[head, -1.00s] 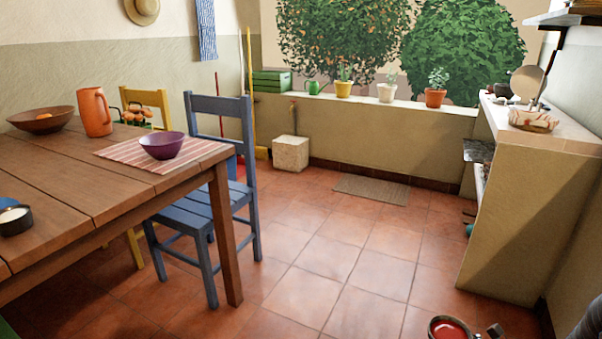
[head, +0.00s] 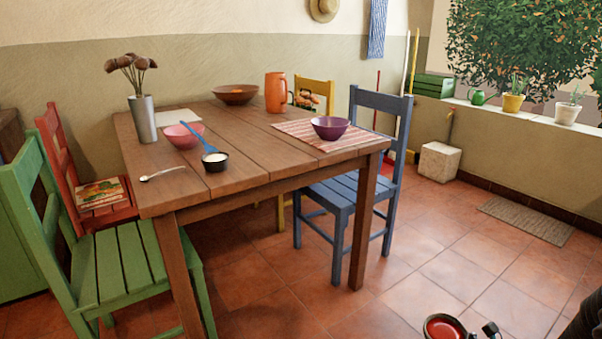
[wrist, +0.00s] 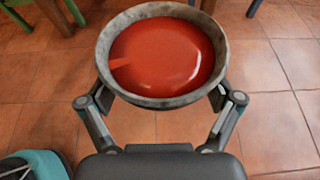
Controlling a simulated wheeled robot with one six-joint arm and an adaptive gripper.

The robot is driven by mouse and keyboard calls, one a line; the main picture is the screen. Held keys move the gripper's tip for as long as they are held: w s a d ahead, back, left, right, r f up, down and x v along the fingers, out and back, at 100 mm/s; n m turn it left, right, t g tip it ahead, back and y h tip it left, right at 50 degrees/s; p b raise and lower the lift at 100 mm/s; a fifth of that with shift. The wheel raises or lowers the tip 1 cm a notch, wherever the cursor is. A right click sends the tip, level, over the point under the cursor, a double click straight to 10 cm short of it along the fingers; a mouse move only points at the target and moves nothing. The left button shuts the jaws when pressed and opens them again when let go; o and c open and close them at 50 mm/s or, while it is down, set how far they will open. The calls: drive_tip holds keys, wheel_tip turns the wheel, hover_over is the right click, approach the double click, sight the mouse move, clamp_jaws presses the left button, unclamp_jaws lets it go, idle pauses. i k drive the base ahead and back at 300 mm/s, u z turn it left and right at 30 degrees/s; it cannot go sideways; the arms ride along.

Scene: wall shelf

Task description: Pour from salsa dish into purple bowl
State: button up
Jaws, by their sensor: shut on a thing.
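The salsa dish (wrist: 162,55) is a round grey stone-like dish with smooth red salsa in it. In the wrist view my gripper (wrist: 162,95) is shut on the dish, one finger on each side, and holds it roughly level above the tiled floor. In the head view the dish (head: 444,328) shows at the bottom edge, partly cut off, with part of my gripper beside it. The purple bowl (head: 330,128) stands upright on a striped placemat at the right end of the wooden table, well apart from the dish. Its inside looks empty from here.
The wooden table (head: 240,172) also holds a pink bowl (head: 183,136), a dark cup (head: 215,161), an orange pitcher (head: 276,92) and a vase (head: 143,118). A blue chair (head: 350,190) stands by its right end.

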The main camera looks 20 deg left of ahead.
sight(329, 128)
drive_tip(key=u, duration=1)
